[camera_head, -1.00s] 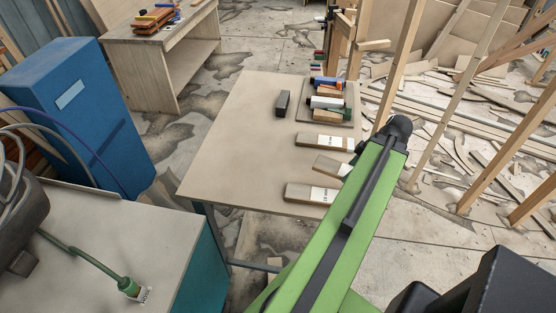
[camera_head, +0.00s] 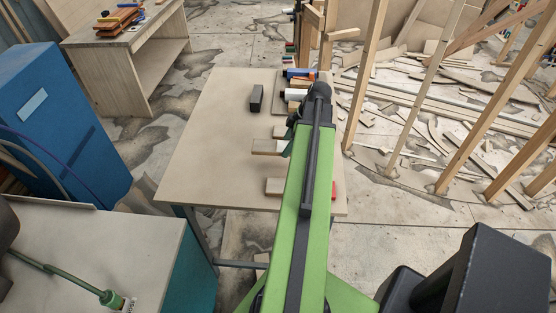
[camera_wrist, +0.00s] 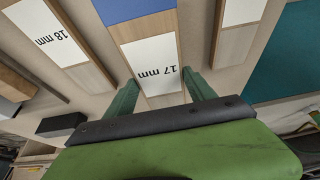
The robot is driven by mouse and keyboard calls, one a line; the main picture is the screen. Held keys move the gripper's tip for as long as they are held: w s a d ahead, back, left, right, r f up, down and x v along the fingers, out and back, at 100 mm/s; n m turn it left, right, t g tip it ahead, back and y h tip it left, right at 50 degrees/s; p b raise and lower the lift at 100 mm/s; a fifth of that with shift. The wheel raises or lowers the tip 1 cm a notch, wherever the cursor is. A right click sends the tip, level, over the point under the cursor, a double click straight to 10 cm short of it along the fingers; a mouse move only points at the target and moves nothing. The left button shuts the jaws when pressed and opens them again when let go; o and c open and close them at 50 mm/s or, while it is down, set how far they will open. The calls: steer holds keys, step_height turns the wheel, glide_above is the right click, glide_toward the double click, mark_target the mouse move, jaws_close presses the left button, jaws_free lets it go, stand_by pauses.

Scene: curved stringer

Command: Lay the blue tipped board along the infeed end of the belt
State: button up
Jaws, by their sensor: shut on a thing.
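The blue tipped board (camera_wrist: 155,62) has a white label reading 17 mm and a blue end at the top of the wrist view. My gripper (camera_wrist: 161,80) is shut on it, with a green finger at each side of the labelled part. In the head view its pale end (camera_head: 266,147) sticks out left of my arm, over the table's right side. My arm hides most of it there, and its height above the table is hard to tell. I cannot make out the belt for sure in either view.
A red tipped board (camera_head: 284,187) lies nearer the table's front edge. An 18 mm board (camera_wrist: 50,35) lies on the other side. A dark block (camera_head: 256,98) stands farther back. The table's left half (camera_head: 210,150) is clear. Upright timber posts (camera_head: 366,75) stand to the right.

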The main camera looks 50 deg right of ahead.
mark_target(281, 159)
steer(key=shift+w+a+f, duration=0.25)
steer(key=shift+w+f, duration=0.1)
steer(key=shift+w, duration=0.2)
steer(key=shift+w+a+f, duration=0.25)
steer(key=shift+w+f, duration=0.1)
steer(key=shift+w, duration=0.2)
step_height(281, 159, down, 4)
steer(key=b, duration=0.4)
steer(key=shift+f+b, duration=0.15)
steer(key=shift+b, duration=0.25)
steer(key=shift+r, duration=0.2)
steer(key=shift+f, duration=0.1)
steer(key=o, duration=1.6)
steer(key=shift+o, duration=0.2)
steer(key=shift+s+r+p, duration=0.1)
steer(key=shift+r+p, duration=0.25)
steer(key=shift+p, duration=0.1)
steer(key=p+v, duration=1.1)
steer(key=shift+d+r, duration=0.1)
steer(key=shift+r, duration=0.3)
steer(key=shift+s+f, duration=0.1)
steer(key=shift+f, duration=0.05)
